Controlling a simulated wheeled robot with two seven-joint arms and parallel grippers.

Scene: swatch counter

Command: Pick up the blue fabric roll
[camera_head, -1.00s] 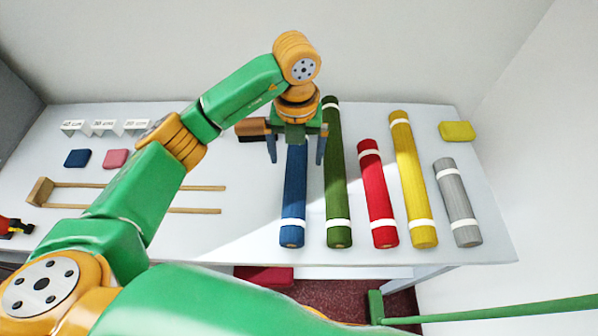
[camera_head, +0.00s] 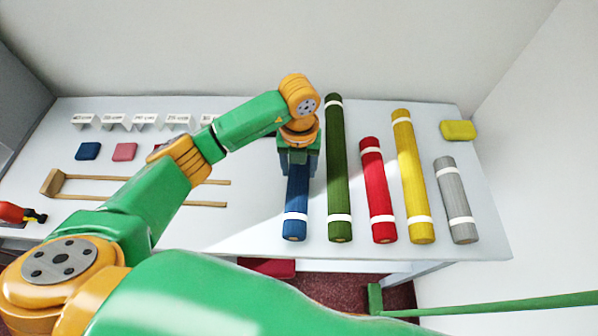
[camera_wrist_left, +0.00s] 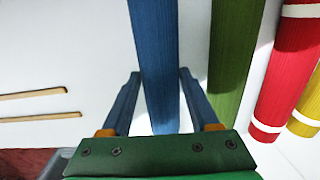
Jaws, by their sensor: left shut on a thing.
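The blue fabric roll (camera_head: 296,205) lies on the counter at the left end of the row of rolls, with a white band near its front end. It also shows in the left wrist view (camera_wrist_left: 156,50), running between the fingers. My left gripper (camera_head: 299,168) is shut on this roll, with one finger on each side; it also shows in the left wrist view (camera_wrist_left: 158,78). The gripper and wrist hide the roll's far part in the head view. The roll appears to rest on the counter. My right gripper is not in view.
Close to the right are a green roll (camera_head: 337,170), then a red roll (camera_head: 378,195), a yellow roll (camera_head: 412,180) and a grey roll (camera_head: 457,200). A wooden two-pronged frame (camera_head: 54,183) lies left. Swatches and white cards (camera_head: 114,121) stand behind it.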

